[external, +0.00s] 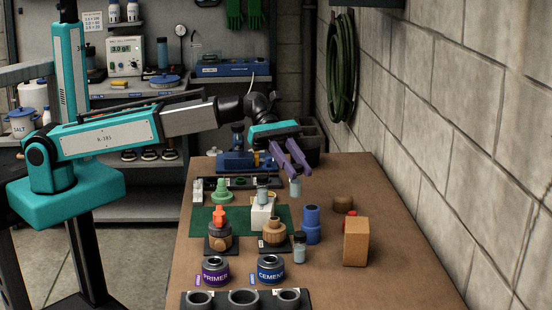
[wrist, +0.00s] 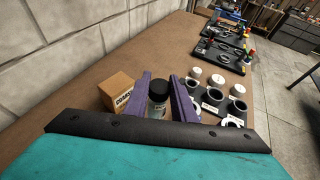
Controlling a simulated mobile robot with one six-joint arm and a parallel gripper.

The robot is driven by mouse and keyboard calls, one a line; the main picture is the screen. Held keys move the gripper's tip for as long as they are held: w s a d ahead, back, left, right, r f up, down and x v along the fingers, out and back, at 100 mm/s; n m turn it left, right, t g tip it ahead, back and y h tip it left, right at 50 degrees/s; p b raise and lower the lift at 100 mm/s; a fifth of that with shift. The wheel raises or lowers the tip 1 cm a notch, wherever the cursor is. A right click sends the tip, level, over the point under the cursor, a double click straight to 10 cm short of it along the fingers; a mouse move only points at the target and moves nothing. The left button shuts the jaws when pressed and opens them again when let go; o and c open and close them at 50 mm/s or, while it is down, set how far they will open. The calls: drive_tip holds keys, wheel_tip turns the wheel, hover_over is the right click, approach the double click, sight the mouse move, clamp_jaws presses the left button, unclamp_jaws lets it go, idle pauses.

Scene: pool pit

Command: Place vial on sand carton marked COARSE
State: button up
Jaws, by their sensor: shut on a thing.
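My gripper (external: 299,172) is shut on a vial (external: 296,188) with a dark cap, held upright above the back part of the bench. In the wrist view the vial (wrist: 158,100) shows between my purple fingers (wrist: 159,80). The sand carton (external: 355,242), a tan box, stands at the right of the bench, nearer the external camera than my gripper. In the wrist view the carton (wrist: 122,93) is just left of the fingers, and its dark lettering reads COARSE as far as it shows. The carton's top looks bare.
Another vial (external: 299,248) stands left of the carton, and one (external: 262,192) is on a white block. A blue cylinder (external: 310,224) and brown round pieces (external: 343,204) are nearby. PRIMER (external: 215,271) and CEMENT (external: 271,271) cans stand in front. The block wall (external: 450,130) borders the right.

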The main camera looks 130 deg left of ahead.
drive_tip(key=shift+w, duration=0.15)
drive_tip(key=p, duration=0.3)
hover_over(357, 224)
drive_tip(key=shift+s+d+f, duration=0.2)
drive_tip(key=shift+s+f, duration=0.1)
drive_tip(key=shift+f, duration=0.45)
idle(0.4)
drive_tip(key=shift+w+a+f+p, duration=0.15)
drive_tip(key=shift+f+p, duration=0.3)
drive_tip(key=shift+f, duration=0.45)
drive_tip(key=shift+w+f+p, duration=0.25)
drive_tip(key=shift+f+p, duration=0.15)
drive_tip(key=shift+f, duration=0.5)
drive_tip(key=shift+f, duration=0.15)
drive_tip(key=o, duration=1)
drive_tip(key=shift+s+r, duration=0.1)
drive_tip(key=shift+r, duration=0.1)
